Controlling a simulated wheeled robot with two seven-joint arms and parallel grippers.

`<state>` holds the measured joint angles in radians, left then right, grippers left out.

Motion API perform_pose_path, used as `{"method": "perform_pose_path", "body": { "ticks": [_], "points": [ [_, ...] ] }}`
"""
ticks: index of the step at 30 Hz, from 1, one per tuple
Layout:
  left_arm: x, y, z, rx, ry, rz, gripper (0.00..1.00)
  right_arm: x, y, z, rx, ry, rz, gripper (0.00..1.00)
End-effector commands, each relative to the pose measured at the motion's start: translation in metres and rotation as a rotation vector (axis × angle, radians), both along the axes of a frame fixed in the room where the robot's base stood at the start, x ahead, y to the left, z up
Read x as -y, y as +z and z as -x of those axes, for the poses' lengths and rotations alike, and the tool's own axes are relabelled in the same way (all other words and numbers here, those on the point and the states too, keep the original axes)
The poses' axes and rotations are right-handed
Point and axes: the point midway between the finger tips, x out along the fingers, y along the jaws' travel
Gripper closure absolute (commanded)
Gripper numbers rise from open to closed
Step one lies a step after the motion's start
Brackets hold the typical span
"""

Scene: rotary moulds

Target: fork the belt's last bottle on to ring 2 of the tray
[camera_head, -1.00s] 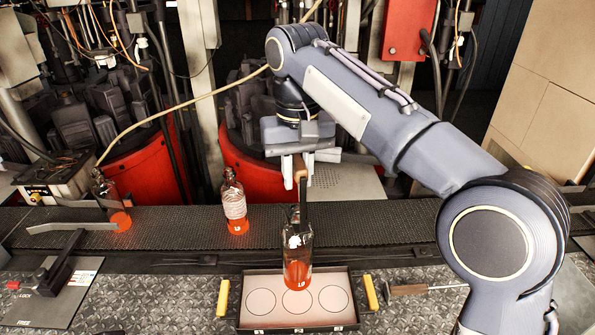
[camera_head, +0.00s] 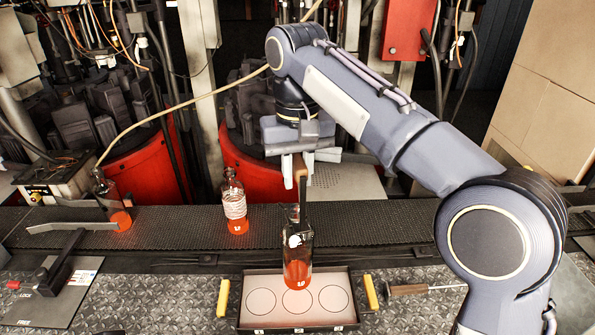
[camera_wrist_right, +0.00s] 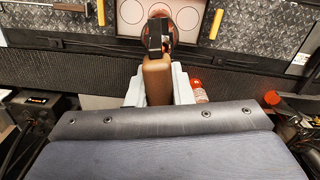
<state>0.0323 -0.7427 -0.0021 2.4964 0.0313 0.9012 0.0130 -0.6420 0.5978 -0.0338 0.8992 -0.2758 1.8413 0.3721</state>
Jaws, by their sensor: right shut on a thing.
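My right gripper (camera_head: 300,172) is shut on the wooden handle of a fork (camera_head: 301,168), which hangs upright below it. The handle also shows in the wrist view (camera_wrist_right: 156,80). At the fork's lower end is a clear bottle with orange in its bottom (camera_head: 298,270), upright over the middle ring (camera_head: 297,309) of the tray (camera_head: 243,300). I cannot tell whether its base touches the tray. My left gripper is not in view.
The dark belt (camera_head: 385,228) runs behind the tray. Yellow blocks (camera_head: 222,298) (camera_head: 371,292) flank the tray. A wooden-handled tool (camera_head: 410,289) lies to its right. A lever plate (camera_head: 50,295) is at the left. The tray's outer rings look empty.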

Motion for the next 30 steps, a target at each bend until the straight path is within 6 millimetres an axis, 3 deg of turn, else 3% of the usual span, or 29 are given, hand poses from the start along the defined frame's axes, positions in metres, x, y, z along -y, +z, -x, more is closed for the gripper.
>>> {"method": "perform_pose_path", "body": {
  "ticks": [8, 30],
  "points": [
    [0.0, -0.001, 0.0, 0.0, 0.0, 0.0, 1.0, 0.0, 0.0, 0.0, 0.003, 0.0, -0.002, 1.0],
    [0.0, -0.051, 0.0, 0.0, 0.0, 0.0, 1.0, 0.0, -0.077, 0.0, 0.003, -0.001, -0.003, 1.0]
  ]
}}
